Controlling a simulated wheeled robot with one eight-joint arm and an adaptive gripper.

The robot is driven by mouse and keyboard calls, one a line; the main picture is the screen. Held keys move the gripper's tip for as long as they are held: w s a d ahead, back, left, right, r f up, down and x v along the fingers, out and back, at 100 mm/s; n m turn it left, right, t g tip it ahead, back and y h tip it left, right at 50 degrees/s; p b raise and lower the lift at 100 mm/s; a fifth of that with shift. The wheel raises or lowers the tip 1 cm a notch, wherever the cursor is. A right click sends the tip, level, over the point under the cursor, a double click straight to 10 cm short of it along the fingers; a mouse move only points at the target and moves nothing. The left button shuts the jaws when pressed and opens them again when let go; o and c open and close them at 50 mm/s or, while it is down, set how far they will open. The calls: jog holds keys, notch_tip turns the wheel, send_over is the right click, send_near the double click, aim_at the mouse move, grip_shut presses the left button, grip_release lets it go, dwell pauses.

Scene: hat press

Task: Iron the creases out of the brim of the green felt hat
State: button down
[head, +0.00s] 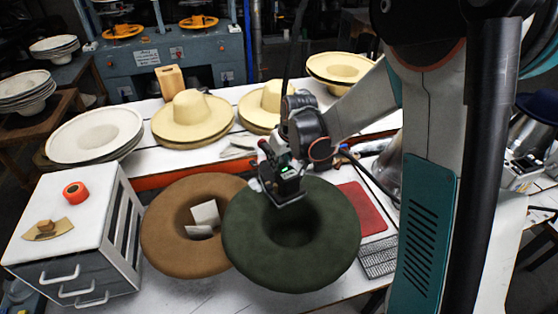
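The green felt hat (258,253) lies upside down on the white table, with its wide brim around a dark crown opening. Its left edge overlaps a brown felt hat (168,238). My gripper (285,195) points down over the back part of the green brim. A dark flat-bottomed shape with a small green light is at its end. I cannot tell whether this is an iron or part of my gripper, whether the fingers are open or shut, or whether it touches the felt. Creases in the brim are too small to make out.
A red pad (362,210) and a grey ridged plate (378,258) lie right of the hat. A white drawer cabinet (100,225) stands left, with an orange tape roll (76,192) on top. Cream hats (190,118) line the back of the table. A dark cord hangs behind my wrist.

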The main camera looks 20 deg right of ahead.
notch_tip(320, 180, up, 2)
jog(key=shift+a+r, duration=0.15)
jog(key=shift+s+r, duration=0.1)
jog(key=shift+r, duration=0.1)
jog(key=shift+r+p, duration=0.35)
jog(key=shift+p, duration=0.15)
jog(key=shift+r+p, duration=1.4)
jog(key=shift+r, duration=1)
